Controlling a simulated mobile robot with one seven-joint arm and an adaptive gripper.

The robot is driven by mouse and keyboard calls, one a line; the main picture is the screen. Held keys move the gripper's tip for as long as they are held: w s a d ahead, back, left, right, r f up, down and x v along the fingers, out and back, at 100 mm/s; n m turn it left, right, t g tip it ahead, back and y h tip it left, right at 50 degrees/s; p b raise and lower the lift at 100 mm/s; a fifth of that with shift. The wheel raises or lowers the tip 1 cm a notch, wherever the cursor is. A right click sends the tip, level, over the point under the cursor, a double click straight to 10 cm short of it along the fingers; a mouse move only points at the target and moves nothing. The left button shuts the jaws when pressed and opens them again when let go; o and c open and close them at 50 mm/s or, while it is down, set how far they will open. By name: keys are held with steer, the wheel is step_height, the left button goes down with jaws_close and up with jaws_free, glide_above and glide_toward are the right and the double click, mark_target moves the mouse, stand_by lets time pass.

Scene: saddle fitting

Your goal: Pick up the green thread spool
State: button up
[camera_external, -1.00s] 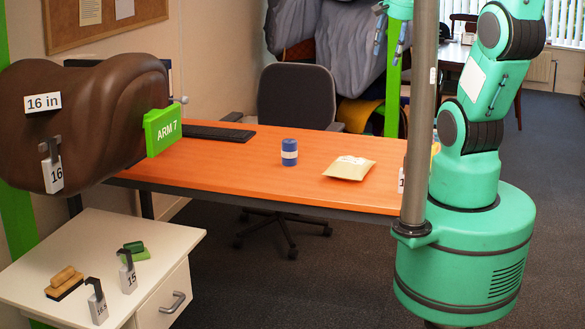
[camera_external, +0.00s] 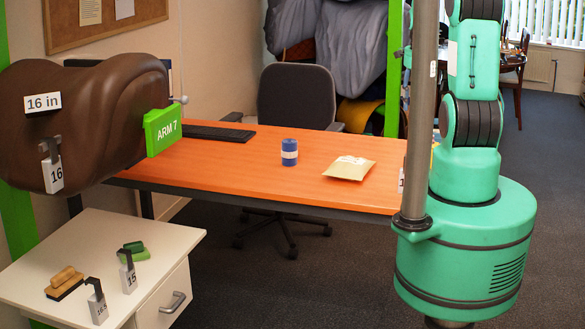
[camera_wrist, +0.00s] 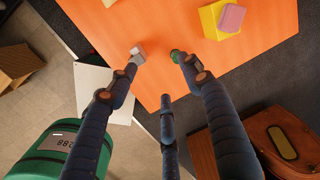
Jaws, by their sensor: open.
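A small green round object (camera_wrist: 177,55), possibly the green thread spool, is on the orange table in the wrist view. It is right at the tip of my right-hand finger, which partly hides it; I cannot tell if they touch. My gripper (camera_wrist: 158,62) is open, its fingers spread over the table. A small grey-white piece (camera_wrist: 138,50) shows at the left-hand fingertip. In the external view my gripper is out of frame, and no green spool is recognisable on the table.
The orange table (camera_external: 235,170) holds a blue cylinder with a white band (camera_external: 289,152), a tan packet (camera_external: 349,168) and a black keyboard (camera_external: 212,132). In the wrist view, a yellow block (camera_wrist: 215,22) carries a pink one (camera_wrist: 232,17). A brown case (camera_wrist: 290,140) is lower right.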

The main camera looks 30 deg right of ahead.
steer(key=d+f+m, duration=0.3)
steer(key=d+f, duration=0.1)
steer(key=f, duration=0.3)
steer(key=s+d+f+m+g, duration=0.1)
steer(key=d+f+m, duration=0.2)
steer(key=f, duration=0.3)
steer(key=shift+s+d+f+m+y, duration=0.3)
steer(key=shift+d+f+m, duration=0.1)
steer(key=shift+d, duration=0.45)
steer(key=shift+f, duration=4.25)
steer(key=shift+f+b, duration=0.65)
steer(key=shift+f, duration=2)
steer(key=c, duration=1.2)
